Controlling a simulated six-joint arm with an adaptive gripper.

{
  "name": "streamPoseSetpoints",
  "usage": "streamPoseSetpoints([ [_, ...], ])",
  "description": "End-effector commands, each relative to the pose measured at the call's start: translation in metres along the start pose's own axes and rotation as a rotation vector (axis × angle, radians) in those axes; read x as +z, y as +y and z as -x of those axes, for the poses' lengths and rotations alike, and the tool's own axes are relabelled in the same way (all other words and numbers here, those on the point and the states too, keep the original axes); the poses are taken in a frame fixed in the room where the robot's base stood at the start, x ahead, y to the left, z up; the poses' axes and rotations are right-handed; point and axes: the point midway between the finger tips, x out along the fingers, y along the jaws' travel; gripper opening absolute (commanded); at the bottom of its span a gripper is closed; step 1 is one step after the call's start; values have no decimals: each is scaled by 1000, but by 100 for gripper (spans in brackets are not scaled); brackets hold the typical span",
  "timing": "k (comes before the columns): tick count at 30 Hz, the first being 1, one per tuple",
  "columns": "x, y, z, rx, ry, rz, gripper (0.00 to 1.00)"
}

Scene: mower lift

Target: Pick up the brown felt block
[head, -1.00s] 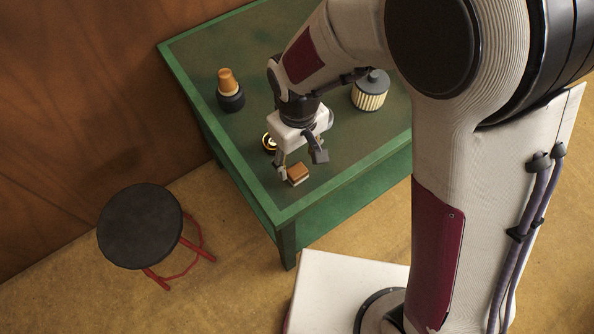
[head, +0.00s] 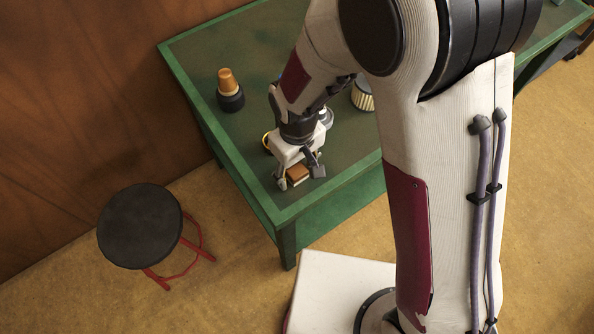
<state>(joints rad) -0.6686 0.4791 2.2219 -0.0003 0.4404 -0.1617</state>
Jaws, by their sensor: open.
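The brown felt block (head: 298,173) lies on the green table (head: 250,190) near its front left corner. Its top is brown and its side is paler. My gripper (head: 299,182) is open and low over the block, with one finger to the left of it and one to the right. Whether either finger touches the block cannot be told. The gripper body hides the back of the block.
An orange cup-shaped piece on a black base (head: 229,91) stands at the back left. A pleated cylinder (head: 362,95) is partly hidden behind my arm. A round gold-rimmed item (head: 266,141) sits just behind my gripper. A black stool (head: 140,225) stands on the floor at left.

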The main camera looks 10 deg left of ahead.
Motion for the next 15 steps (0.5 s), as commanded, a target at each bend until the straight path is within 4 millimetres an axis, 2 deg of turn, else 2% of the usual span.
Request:
streamPoseSetpoints([
  [13,0,0,0,0,0,0,51],
  [14,0,0,0,0,0,0,46],
  [15,0,0,0,0,0,0,36],
])
